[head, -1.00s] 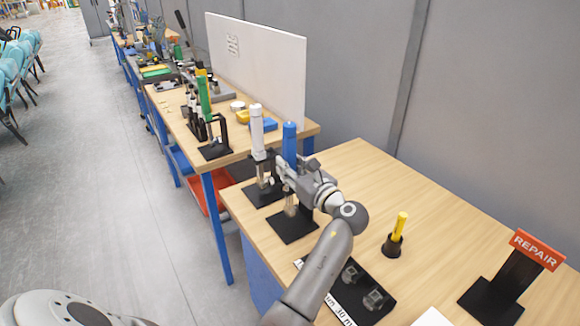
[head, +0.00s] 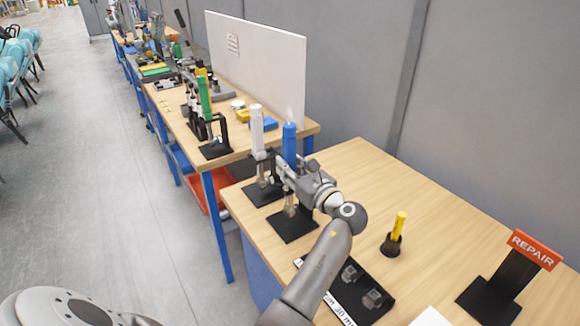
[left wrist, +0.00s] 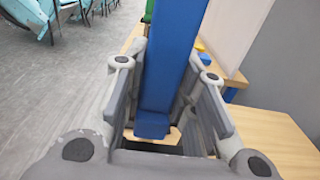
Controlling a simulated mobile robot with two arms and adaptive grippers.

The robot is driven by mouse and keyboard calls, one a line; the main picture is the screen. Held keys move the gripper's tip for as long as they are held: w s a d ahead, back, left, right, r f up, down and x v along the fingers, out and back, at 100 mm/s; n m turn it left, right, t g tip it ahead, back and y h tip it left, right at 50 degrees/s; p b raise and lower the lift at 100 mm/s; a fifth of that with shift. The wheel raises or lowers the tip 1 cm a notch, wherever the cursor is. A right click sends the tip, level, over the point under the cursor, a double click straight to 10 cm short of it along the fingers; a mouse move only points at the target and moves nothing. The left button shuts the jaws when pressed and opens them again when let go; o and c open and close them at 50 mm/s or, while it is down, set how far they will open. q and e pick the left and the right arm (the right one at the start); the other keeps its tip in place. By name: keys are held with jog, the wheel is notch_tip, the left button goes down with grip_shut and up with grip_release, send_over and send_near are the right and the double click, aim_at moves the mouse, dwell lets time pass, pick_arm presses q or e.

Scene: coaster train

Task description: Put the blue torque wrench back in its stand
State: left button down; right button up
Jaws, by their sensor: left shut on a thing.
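The blue torque wrench (head: 289,143) stands upright at the left end of the near table. The left wrist view shows the blue handle (left wrist: 170,60) between the two fingers (left wrist: 168,95). A black stand (head: 293,226) is directly below the wrench. The gripper hides much of the stand's upper part, so I cannot tell whether the wrench is seated in it. My right gripper is not in view.
A white torque wrench (head: 257,128) stands upright close on the left, in its own black stand (head: 258,195). A yellow-handled tool (head: 400,224) in a black holder and a REPAIR sign (head: 537,250) are to the right. The table's back middle is clear.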

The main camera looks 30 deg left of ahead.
aim_at(292, 140)
pick_arm(q)
jog(key=shift+f, duration=0.65)
dwell(0.7)
jog(key=c, duration=1.1)
grip_release()
jog(key=shift+f+b, duration=0.3)
jog(key=shift+r, duration=0.1)
notch_tip(292, 140, up, 10)
jog(key=shift+r, duration=0.1)
jog(key=shift+d, duration=0.1)
